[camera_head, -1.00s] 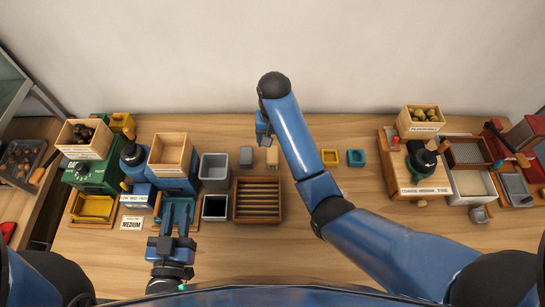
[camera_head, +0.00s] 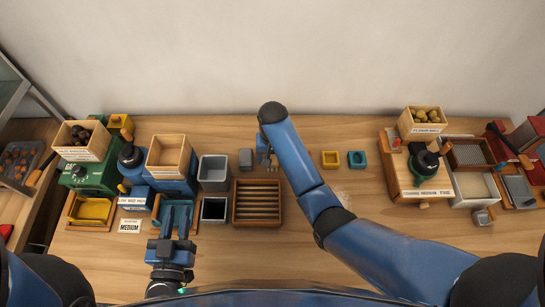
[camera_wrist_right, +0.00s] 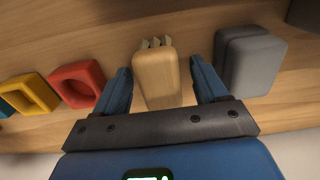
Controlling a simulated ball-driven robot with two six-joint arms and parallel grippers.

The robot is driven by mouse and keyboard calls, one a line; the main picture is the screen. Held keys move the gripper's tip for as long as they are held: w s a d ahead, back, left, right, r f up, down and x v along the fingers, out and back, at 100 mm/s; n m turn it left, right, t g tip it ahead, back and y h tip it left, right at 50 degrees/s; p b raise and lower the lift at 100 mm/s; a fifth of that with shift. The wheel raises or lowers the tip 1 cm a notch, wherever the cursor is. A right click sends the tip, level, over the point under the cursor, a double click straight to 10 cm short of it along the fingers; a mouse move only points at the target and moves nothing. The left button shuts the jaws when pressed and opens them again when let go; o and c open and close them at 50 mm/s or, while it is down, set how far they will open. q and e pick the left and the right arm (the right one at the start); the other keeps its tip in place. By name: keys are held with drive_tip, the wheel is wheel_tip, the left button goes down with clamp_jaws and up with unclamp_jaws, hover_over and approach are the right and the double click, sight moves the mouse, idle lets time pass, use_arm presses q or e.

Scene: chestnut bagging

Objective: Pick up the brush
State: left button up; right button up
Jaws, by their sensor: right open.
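The brush is a small light-wood block with pale bristle tufts at one end; it lies on the table in the right wrist view (camera_wrist_right: 157,78). My right gripper (camera_wrist_right: 160,67) is open, with one finger on each side of the brush and a visible gap to each side. In the head view my right gripper (camera_head: 266,156) is over the back middle of the table and largely hides the brush. My left gripper (camera_head: 176,218) hangs over a teal tray (camera_head: 190,206) at the left, its two fingers apart and nothing visible between them.
A grey block (camera_wrist_right: 248,62) stands close beside my right gripper's finger. Red (camera_wrist_right: 77,84) and yellow (camera_wrist_right: 30,95) square rings lie on the other side. A slatted wooden tray (camera_head: 257,182) and grey bin (camera_head: 213,173) are nearby. A pale patch (camera_head: 343,198) lies on the table by my right arm.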

drive_tip(key=shift+c, duration=0.3)
drive_tip(key=c, duration=1)
drive_tip(key=shift+r, duration=0.7)
wheel_tip(320, 180, up, 8)
drive_tip(key=shift+r, duration=0.15)
wheel_tip(320, 180, up, 10)
drive_tip(key=p, duration=1.1)
drive_tip(key=shift+r, duration=0.1)
